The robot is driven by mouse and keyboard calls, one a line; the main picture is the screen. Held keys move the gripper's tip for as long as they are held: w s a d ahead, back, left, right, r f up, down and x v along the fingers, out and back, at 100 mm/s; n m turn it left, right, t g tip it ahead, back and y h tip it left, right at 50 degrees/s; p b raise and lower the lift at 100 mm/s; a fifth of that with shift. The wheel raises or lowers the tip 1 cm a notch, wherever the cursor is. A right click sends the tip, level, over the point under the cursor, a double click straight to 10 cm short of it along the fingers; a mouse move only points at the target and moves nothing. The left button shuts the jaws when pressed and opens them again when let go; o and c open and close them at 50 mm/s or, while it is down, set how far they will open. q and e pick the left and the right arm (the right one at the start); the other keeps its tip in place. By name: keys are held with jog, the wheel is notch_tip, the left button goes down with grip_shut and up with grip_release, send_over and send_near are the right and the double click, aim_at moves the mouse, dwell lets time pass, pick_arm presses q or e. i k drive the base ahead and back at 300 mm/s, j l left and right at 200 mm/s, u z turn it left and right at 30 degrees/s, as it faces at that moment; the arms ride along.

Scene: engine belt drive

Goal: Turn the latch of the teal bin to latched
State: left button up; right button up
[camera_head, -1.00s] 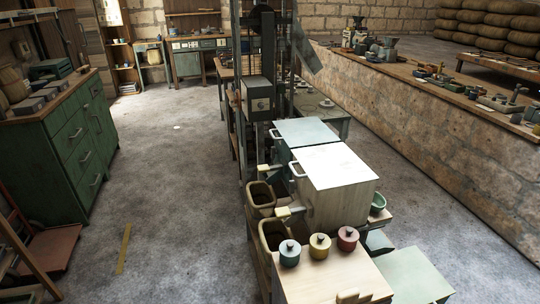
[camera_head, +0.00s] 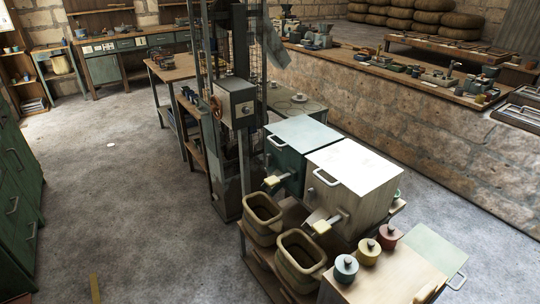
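The teal bin (camera_head: 285,158) stands on a low bench, behind and to the left of a whitish bin. Its lid is pale teal and appears closed, with a white handle (camera_head: 276,140) at its left edge. Its latch (camera_head: 272,181) is a short lever with a cream-yellow grip, sticking out low on the bin's left face and pointing left. The whitish bin hides much of the teal bin's body. Neither of my grippers shows in the head view.
The whitish bin (camera_head: 352,167) has a similar latch (camera_head: 321,227). Two open brown tubs (camera_head: 301,236) stand in front of the bins. Lidded pots (camera_head: 346,268) sit on a near wooden top. A dark machine column (camera_head: 228,150) rises behind.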

aim_at(269, 159)
jog(key=i+j+z, duration=0.25)
jog(key=i+j, duration=0.2)
jog(key=i+j+z, duration=0.15)
jog(key=j, duration=0.25)
jog(key=i+j+z, duration=0.25)
jog(key=i+j, duration=0.15)
jog(key=j, duration=0.25)
jog(key=i+j+z, duration=0.15)
jog(key=j, duration=0.2)
jog(key=i+j+z, duration=0.15)
jog(key=j, duration=0.25)
jog(key=i+j+z, duration=0.1)
jog(key=j, duration=0.25)
